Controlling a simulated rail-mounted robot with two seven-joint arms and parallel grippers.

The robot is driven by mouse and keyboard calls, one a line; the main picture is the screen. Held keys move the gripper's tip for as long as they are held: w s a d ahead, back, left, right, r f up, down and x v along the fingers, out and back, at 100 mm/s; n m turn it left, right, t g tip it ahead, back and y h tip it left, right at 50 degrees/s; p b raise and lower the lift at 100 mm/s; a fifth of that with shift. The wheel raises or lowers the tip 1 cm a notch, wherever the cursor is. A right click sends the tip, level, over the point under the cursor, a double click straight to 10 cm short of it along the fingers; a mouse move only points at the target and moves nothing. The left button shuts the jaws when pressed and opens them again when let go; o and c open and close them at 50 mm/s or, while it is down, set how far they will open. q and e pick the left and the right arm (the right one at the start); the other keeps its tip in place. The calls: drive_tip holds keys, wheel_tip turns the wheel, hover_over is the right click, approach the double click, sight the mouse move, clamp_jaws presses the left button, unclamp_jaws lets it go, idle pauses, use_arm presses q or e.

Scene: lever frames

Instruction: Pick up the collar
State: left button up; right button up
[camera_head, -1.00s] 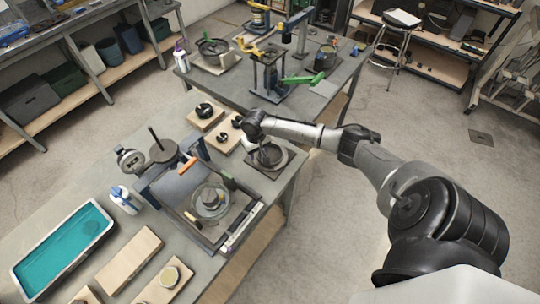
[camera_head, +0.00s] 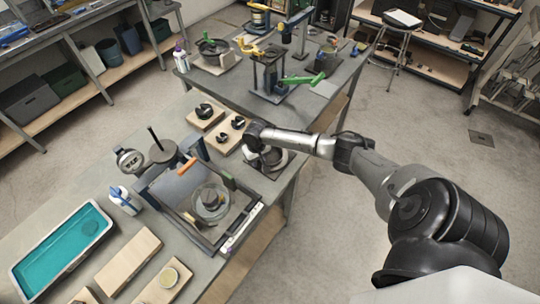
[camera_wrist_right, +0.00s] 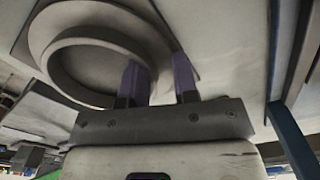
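A thick grey ring (camera_wrist_right: 95,62), which looks like the collar, fills the upper left of the right wrist view. In the head view the ring (camera_head: 277,160) sits at a dark square plate near the table's right edge, partly hidden by my right arm. My right gripper (camera_wrist_right: 158,72) has its two purple-blue fingers apart at the ring's right side, one near the inner edge and one near the outer edge. I see no clear contact. In the head view my right gripper (camera_head: 257,147) is over the ring, its fingers hidden. My left gripper is out of view.
Two wooden boards with dark clamp-like parts (camera_head: 203,112) lie just behind left. A framed tray (camera_head: 180,195) with a glass dish (camera_head: 211,203) stands in front of the plate. A teal tray (camera_head: 62,250) is at lower left. A dial-gauge stand (camera_head: 160,150) stands left.

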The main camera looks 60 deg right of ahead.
clamp_jaws()
drive_tip(key=shift+r, duration=0.1)
